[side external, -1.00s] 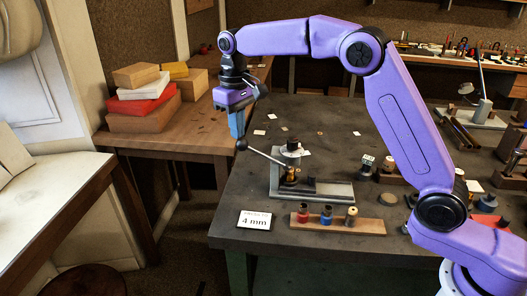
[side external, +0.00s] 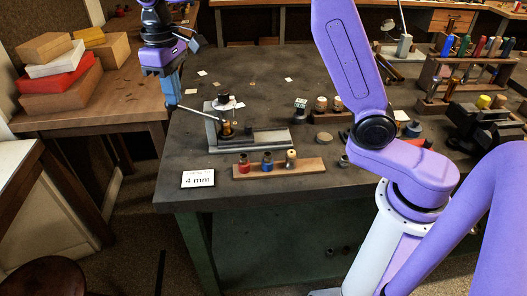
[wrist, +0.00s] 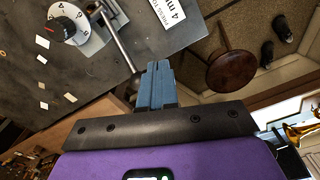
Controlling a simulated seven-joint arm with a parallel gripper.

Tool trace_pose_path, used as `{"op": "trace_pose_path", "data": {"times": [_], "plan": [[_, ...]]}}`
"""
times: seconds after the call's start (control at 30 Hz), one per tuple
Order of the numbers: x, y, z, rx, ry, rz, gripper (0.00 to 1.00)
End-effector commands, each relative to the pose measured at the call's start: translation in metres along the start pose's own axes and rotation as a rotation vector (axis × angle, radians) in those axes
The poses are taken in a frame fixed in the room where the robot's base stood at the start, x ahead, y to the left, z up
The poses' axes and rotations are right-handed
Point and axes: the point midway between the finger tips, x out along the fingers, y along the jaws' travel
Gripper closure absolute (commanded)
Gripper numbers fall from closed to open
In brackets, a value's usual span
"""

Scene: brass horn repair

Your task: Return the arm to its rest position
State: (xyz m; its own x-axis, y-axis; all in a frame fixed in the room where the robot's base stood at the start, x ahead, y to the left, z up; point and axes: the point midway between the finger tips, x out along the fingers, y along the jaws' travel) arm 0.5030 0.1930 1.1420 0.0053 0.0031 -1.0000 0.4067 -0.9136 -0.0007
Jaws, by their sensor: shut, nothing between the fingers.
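My gripper (side external: 173,98) has blue fingers, shut together and empty. In the side external view it points down at the front left of the dark workbench (side external: 330,190), its tips close to the outer end of a lever (side external: 195,114). Whether they touch is unclear. In the wrist view the shut fingers (wrist: 158,68) show beside the end of the lever rod (wrist: 119,42). The lever belongs to a small press (side external: 248,140) on a grey base; its numbered dial (wrist: 66,24) shows in the wrist view. Part of my arm leaves the top of the side view.
A sign reading 4 mm (side external: 198,179) and a wooden block with three colored pieces (side external: 280,170) stand near the front edge. A side table (side external: 120,108) at left holds stacked boxes. A rack of colored tools (side external: 470,75) is at right. A round stool (wrist: 232,72) stands below.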

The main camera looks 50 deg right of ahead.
Motion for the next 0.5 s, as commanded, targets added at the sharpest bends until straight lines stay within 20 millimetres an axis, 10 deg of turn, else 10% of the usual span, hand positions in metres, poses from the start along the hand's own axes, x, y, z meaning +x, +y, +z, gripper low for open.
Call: {"op": "trace_pose_path", "data": {"times": [0.5], "plan": [[0.013,-0.034,0.146,-0.301,0.011,-0.004,1.0]]}}
